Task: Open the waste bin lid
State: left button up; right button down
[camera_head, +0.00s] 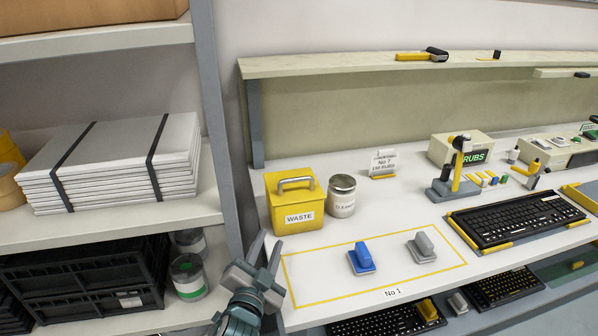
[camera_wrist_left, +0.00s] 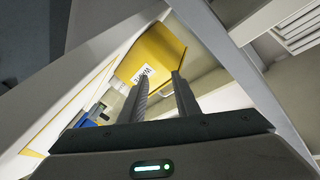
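The yellow waste bin (camera_head: 295,207) stands at the left end of the white bench, with a white WASTE label on its front. Its yellow lid (camera_head: 289,183) is closed and has a grey arched handle (camera_head: 296,183) on top. My left gripper (camera_head: 266,247) is in front of the bench's left end, below and left of the bin, apart from it. Its two fingers are spread with nothing between them. In the left wrist view the bin (camera_wrist_left: 155,52) shows beyond the fingers, label visible. My right gripper is not in view.
A jar (camera_head: 342,197) stands right beside the bin. A blue stamp (camera_head: 361,257) and a grey stamp (camera_head: 420,246) sit inside a yellow outline. A black keyboard (camera_head: 515,222) lies further right. A grey shelf post (camera_head: 222,130) rises left of the bench.

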pick_arm(q)
jog(key=w+d+r+m+g+h, duration=0.1)
jog(key=w+d+r+m+h, duration=0.1)
jog(key=d+r+m+h, duration=0.7)
jog(key=w+d+r+m+h, duration=0.2)
jog(key=d+r+m+h, duration=0.5)
jog(key=d+r+m, duration=0.4)
jog(key=s+d+r+m+g, duration=0.1)
jog(key=s+d+m+g, duration=0.1)
jog(key=d+m+g, duration=0.55)
jog(key=s+d+r+m+g, duration=0.15)
jog(key=d+m+g, duration=0.35)
jog(key=m+g, duration=0.55)
jog(key=w+a+f+m+t+y, duration=0.1)
jog(key=w+a+f+m+y, duration=0.45)
jog(key=y, duration=0.45)
jog(key=w+a+r+n+t+y, duration=0.1)
jog(key=w+a+r+y, duration=0.2)
jog(key=a, duration=0.7)
jog(key=w+a+r+n+t+y, duration=0.1)
jog(key=w+a+r+y, duration=0.2)
jog(key=a+r+y, duration=0.2)
jog(key=a+r, duration=0.3)
jog(key=a, duration=0.2)
jog(key=shift+r+y, duration=0.15)
jog(key=shift+y, duration=0.15)
